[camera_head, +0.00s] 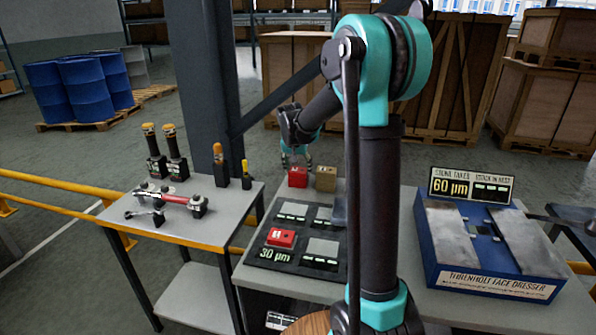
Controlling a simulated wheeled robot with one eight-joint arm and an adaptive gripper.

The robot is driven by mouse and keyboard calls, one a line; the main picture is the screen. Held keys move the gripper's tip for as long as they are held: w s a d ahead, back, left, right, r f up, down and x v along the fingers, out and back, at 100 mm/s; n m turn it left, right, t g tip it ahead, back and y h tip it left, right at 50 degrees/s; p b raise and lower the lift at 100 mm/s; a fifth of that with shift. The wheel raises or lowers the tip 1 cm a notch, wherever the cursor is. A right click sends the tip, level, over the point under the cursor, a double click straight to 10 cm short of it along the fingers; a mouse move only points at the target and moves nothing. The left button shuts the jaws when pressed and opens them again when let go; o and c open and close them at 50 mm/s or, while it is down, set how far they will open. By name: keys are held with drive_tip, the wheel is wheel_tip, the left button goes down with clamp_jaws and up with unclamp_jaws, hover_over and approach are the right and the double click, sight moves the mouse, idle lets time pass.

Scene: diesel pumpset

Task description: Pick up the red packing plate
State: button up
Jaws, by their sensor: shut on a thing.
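A red block (297,177) with a white mark is at the back of the grey table, directly under my gripper (296,164). My gripper points down and is shut on this block; the fingertips are small and partly blurred. I cannot tell whether the block is clear of the table. A second red piece (281,238), flat with a white mark, lies on the front left pad of a dark mat (262,253) labelled 30 µm. Part of the mat's right side is hidden behind my arm.
A tan block (326,179) stands close to the right of the red block. A blue face dresser (487,279) with a 60 µm sign (471,186) is on the right. A side table (160,222) on the left holds tools. A dark post (205,100) rises behind.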

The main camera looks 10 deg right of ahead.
sight(298, 171)
wheel_tip(298, 171, up, 20)
drive_tip(key=shift+f, duration=0.15)
drive_tip(key=shift+f, duration=0.1)
idle(0.4)
